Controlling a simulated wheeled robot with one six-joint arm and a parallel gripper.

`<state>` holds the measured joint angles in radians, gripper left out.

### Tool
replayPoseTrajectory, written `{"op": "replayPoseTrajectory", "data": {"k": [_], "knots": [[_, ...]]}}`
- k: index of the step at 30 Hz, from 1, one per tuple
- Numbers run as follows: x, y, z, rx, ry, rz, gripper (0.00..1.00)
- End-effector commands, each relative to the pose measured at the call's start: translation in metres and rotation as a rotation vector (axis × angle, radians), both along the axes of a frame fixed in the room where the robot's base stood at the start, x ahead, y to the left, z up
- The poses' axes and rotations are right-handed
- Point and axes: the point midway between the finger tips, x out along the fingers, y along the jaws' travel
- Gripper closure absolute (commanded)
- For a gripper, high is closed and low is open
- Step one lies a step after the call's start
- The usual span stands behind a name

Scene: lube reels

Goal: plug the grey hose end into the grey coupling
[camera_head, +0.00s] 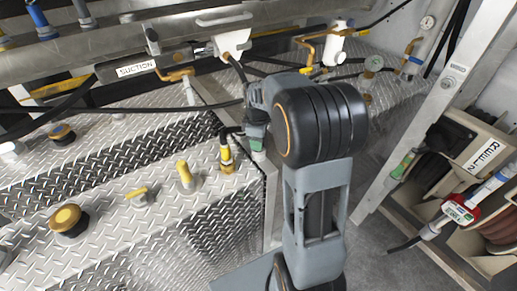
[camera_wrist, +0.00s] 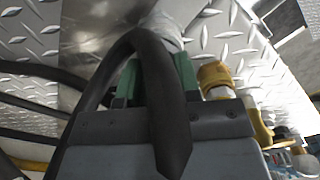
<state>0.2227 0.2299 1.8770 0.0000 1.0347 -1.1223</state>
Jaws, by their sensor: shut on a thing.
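My gripper (camera_head: 257,142) is shut on the hose end (camera_head: 260,154), whose light grey tip shows below the green jaw pads, just above the right edge of the tread-plate deck. In the wrist view the green fingers of my gripper (camera_wrist: 158,80) sit on both sides of the pale grey hose end (camera_wrist: 167,32). Its black hose (camera_wrist: 160,95) loops across the front of the gripper. I cannot pick out the grey coupling with certainty; the space under the hose end is partly hidden by the gripper and arm.
A brass fitting (camera_head: 227,157) stands close left of my gripper and shows in the wrist view (camera_wrist: 213,77). A SUCTION pipe (camera_head: 137,69) runs behind. Hose reels (camera_head: 437,150) stand right.

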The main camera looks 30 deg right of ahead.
Motion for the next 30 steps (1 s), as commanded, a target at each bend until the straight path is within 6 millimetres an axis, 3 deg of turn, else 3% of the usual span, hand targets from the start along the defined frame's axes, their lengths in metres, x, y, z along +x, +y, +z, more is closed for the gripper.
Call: {"op": "replayPoseTrajectory", "data": {"k": [5,16,23,30], "knots": [[0.0,0.0,0.0,0.0,-0.001,0.0,1.0],[0.001,0.0,0.007,0.0,-0.002,0.0,1.0],[-0.001,0.0,0.036,-0.001,-0.004,0.0,1.0],[-0.036,-0.001,0.075,-0.002,-0.005,-0.001,1.0]]}}
